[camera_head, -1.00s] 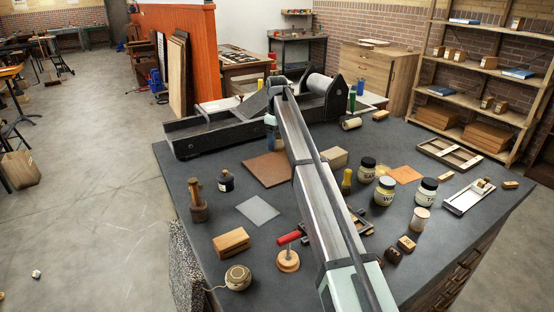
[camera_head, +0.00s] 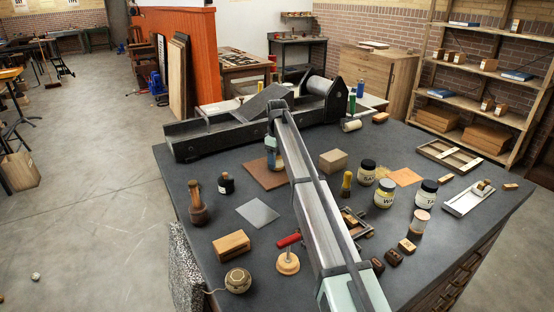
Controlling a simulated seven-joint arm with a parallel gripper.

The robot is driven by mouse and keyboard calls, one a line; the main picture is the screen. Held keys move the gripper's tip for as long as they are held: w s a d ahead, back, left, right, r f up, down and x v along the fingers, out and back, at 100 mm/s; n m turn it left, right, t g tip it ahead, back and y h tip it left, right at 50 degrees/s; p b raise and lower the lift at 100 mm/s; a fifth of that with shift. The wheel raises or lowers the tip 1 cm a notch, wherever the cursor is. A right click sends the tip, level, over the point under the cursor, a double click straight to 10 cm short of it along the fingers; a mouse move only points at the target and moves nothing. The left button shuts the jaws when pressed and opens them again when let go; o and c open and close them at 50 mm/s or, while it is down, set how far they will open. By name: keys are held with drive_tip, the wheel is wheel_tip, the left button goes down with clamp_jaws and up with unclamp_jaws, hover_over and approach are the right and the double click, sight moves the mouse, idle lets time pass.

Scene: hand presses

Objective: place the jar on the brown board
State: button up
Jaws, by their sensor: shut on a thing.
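The brown board (camera_head: 257,178) lies flat on the dark bench top, left of my arm, and part of it is hidden behind the arm. My gripper (camera_head: 274,162) points down over the board's right part, low above it or at its surface. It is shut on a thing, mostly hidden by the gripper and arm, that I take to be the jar. I cannot tell whether this thing touches the board.
A long dark press (camera_head: 200,138) stands behind the board. A grey sheet (camera_head: 258,213), a dark bottle (camera_head: 225,184) and a wooden-handled tool (camera_head: 197,208) lie or stand in front and left. A beige block (camera_head: 333,161) is to the right. The board's left part is bare.

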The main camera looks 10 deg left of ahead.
drive_tip(key=o, duration=1.2)
drive_tip(key=shift+o, duration=0.2)
wheel_tip(320, 180, up, 12)
drive_tip(key=shift+r, duration=0.1)
